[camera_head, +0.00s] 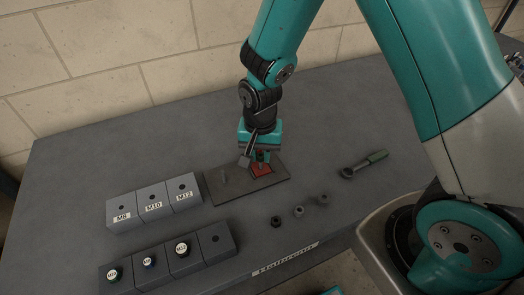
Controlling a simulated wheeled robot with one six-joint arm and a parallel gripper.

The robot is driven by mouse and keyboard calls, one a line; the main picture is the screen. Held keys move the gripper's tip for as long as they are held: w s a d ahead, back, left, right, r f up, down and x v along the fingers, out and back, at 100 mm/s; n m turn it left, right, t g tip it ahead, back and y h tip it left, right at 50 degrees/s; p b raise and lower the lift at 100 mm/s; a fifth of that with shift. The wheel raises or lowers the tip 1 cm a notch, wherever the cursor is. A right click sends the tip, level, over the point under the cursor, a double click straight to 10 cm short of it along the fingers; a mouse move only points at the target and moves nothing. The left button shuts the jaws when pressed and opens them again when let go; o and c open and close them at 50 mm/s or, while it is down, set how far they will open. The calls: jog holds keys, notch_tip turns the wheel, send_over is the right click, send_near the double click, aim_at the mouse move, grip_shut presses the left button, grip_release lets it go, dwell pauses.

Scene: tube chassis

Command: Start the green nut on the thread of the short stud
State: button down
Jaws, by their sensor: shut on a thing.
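A dark flat plate (225,193) lies on the bench, with a thin upright stud (223,175) on its left half. A small red patch (261,170) shows on its right half, directly under my gripper (260,158). My gripper points down and is shut on a small greenish thing, which I take for the green nut; the fingers mostly hide it. I cannot tell whether it touches a stud, because the jaws cover that spot. Which stud is the short one is not clear from this view.
Several loose dark and grey nuts (298,211) lie right of and in front of the plate. A ratchet with a green handle (365,164) lies further right. Grey blocks labelled M8, M10 and M12 (153,213) stand left; a second block row (192,264) stands in front.

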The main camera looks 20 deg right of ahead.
jog(key=shift+f, duration=0.25)
jog(key=shift+f+b, duration=1.05)
jog(key=shift+f, duration=0.2)
jog(key=c, duration=0.9)
grip_release()
jog(key=shift+r, duration=0.1)
notch_tip(320, 180, up, 17)
jog(key=shift+r, duration=0.2)
